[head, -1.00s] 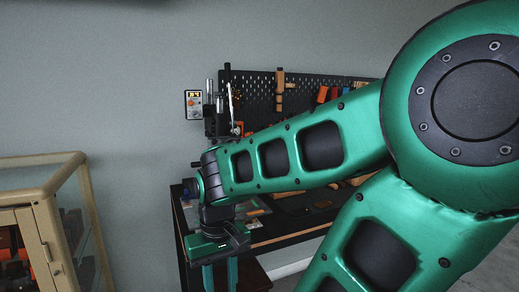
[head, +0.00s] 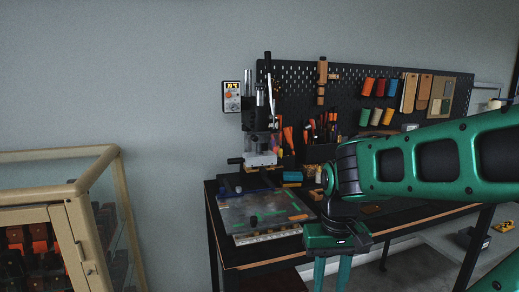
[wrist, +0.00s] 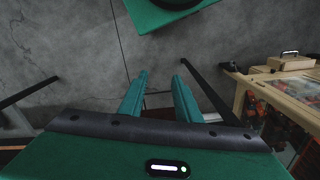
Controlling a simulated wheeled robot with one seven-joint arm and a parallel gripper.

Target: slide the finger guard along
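The stamping press (head: 260,145) stands at the back left of the dark workbench in the head view, with an upright column and a side handle.
A black pegboard (head: 375,95) with coloured cups and tools stands behind the bench. A control box (head: 232,97) is on the wall. A glass-sided cabinet (head: 75,222) with a cream frame stands at the left, and it also shows in the wrist view (wrist: 240,98).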

